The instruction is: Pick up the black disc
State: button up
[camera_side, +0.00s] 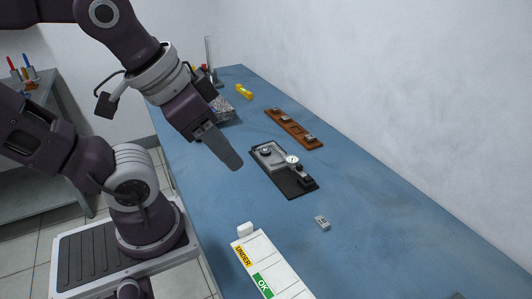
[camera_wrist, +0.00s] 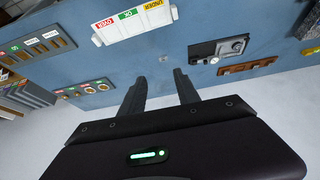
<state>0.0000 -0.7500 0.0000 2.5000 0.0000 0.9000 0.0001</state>
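I cannot pick out a black disc with certainty in either view. In the wrist view a dark panel (camera_wrist: 82,90) at left carries several small ring-like round parts, too small to tell apart. My gripper (camera_wrist: 159,74) is open and empty, its two dark fingers apart above the blue table. In the side view my gripper (camera_side: 234,163) points down over the table, left of a black fixture (camera_side: 299,186) with a white dial and a round metal part. The fixture also shows at upper right in the wrist view (camera_wrist: 204,52).
A white tray (camera_side: 282,280) marked UNDER and OK lies at the front. A small grey block (camera_side: 322,223) sits right of it. A brown wooden rack (camera_side: 294,129) and a yellow item (camera_side: 244,92) lie farther back. The blue table (camera_side: 390,220) is clear at right.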

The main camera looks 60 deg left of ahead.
jog(key=shift+o, duration=0.3)
jog(key=w+a+r+n+g, duration=0.1)
jog(key=w+a+n, duration=0.25)
jog(key=w, duration=0.35)
jog(key=w+a+n+g, duration=0.1)
jog(key=w+a+n, duration=0.25)
jog(key=w, duration=0.45)
jog(key=n+g, duration=0.4)
jog(key=n, duration=0.6)
send_over(265, 150)
jog(key=f, duration=2.2)
jog(key=shift+a, duration=0.4)
jog(key=f, duration=0.7)
jog(key=shift+d+f, duration=0.35)
grip_shut()
